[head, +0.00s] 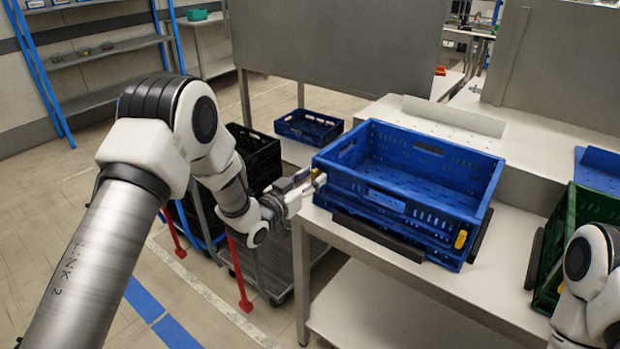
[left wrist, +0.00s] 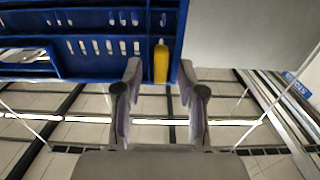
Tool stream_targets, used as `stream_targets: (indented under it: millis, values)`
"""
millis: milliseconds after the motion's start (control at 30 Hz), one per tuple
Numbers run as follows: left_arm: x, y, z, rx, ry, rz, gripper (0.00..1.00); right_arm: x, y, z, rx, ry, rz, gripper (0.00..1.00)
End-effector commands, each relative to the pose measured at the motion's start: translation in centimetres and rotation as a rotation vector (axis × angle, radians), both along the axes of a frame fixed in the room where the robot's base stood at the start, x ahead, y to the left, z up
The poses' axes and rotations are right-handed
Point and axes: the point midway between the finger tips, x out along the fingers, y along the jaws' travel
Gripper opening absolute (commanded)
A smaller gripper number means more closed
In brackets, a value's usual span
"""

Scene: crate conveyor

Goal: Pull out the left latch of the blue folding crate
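The blue folding crate (head: 410,185) stands open and empty on the light table; part of its wall (left wrist: 90,45) fills the upper left of the left wrist view. The left latch (left wrist: 161,62) is a yellow tab at the crate's edge. My left gripper (head: 312,184) is at the crate's left front corner. In the left wrist view my left gripper (left wrist: 160,74) is open, with a fingertip on each side of the latch and visible gaps between. A yellow right latch (head: 461,239) shows on the crate's front. My right gripper is out of view.
A green crate (head: 578,215) stands at the right, beside my right arm. A black crate (head: 255,160) on a cart and another blue crate (head: 308,126) are behind at the left.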

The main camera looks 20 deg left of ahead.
Motion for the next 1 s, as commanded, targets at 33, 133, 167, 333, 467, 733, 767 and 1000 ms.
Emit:
stream_targets:
  millis: [33, 133, 167, 333, 467, 733, 767, 1000]
  values:
    - [-0.02, 0.01, -0.05, 0.0, 0.001, 0.0, 0.4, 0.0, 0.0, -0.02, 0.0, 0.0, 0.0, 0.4]
    - [-0.04, 0.01, -0.06, 0.0, 0.001, 0.0, 0.18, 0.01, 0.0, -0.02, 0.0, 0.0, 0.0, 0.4]
    - [-0.04, 0.01, -0.06, 0.0, 0.001, 0.0, 0.08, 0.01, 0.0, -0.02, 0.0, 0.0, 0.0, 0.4]
    - [-0.06, 0.02, -0.06, 0.0, 0.001, 0.0, 0.0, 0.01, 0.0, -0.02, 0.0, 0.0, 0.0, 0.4]
    - [-0.3, 0.13, -0.13, -0.001, 0.001, 0.0, 0.0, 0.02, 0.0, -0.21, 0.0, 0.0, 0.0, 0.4]
    - [-0.84, 0.28, -0.08, -0.001, 0.001, 0.0, 0.0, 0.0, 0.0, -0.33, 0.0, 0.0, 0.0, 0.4]
    - [-0.83, 0.29, -0.07, -0.001, 0.001, 0.0, 0.0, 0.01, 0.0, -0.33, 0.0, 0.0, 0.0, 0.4]
    - [-0.82, 0.3, -0.06, -0.001, 0.001, 0.0, 0.4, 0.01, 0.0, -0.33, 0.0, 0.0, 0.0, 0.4]
